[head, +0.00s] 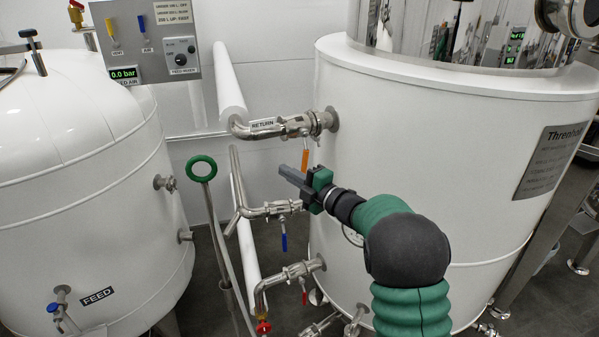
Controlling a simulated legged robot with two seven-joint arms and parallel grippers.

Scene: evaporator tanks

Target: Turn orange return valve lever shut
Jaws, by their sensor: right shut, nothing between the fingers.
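The orange return valve lever (305,160) hangs down from the steel return valve (297,126) on the pipe labelled RETURN, at the left side of the large white tank (420,160). My right gripper (283,172) is shut and empty. In the picture its fingertips are just left of and below the lever's lower end. The picture does not show clearly whether the gripper touches the lever. My left gripper is not in view.
A blue lever (284,242) hangs on a pipe valve below my gripper. A green ring handle (201,168) stands on a rod to the left. The feed tank (90,200) fills the left, with a control panel (150,40) above.

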